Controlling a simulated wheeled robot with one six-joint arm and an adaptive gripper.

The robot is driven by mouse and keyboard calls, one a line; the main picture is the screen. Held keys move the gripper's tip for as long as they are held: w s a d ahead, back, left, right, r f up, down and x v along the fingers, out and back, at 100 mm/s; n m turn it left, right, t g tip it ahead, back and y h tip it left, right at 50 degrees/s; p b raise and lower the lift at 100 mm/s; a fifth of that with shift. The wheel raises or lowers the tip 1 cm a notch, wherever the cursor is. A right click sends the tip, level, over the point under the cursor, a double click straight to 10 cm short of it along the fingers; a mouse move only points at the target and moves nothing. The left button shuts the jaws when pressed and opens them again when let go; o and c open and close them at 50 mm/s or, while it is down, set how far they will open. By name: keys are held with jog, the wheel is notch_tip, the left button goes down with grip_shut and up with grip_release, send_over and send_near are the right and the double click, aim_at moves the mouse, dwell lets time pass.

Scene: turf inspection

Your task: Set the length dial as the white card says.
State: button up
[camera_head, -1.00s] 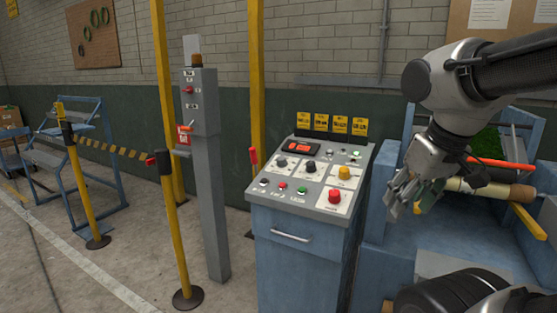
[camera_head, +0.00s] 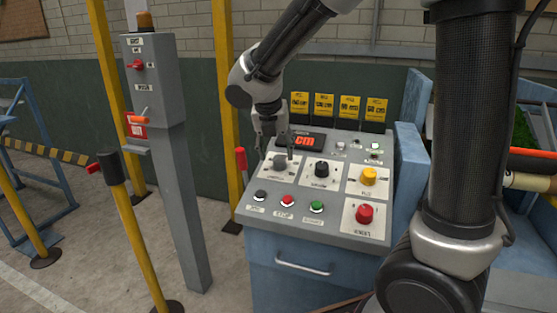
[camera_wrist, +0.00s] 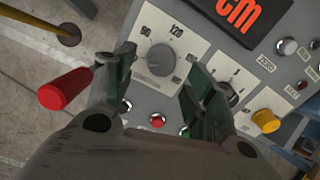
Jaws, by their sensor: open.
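A grey dial (camera_wrist: 161,59) sits on a white plate marked 120 on the console, with smaller marks around it; its name label is too blurred to read surely. Where its pointer stands is unclear. In the head view the dial (camera_head: 279,162) is partly behind my gripper (camera_head: 274,140). In the wrist view my gripper (camera_wrist: 160,72) is open, one finger on each side of the dial, holding nothing. Whether the fingers touch the plate I cannot tell. The display (camera_head: 301,142) shows red "cm". I cannot make out a white card with instructions.
A black dial (camera_head: 321,168), yellow knob (camera_head: 369,176) and red knob (camera_head: 365,214) are close by, with push buttons (camera_head: 288,202) in front. Yellow cards (camera_head: 324,106) stand behind.

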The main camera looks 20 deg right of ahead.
aim_at(279, 159)
jog(key=shift+x, duration=2.35)
jog(key=c, duration=1)
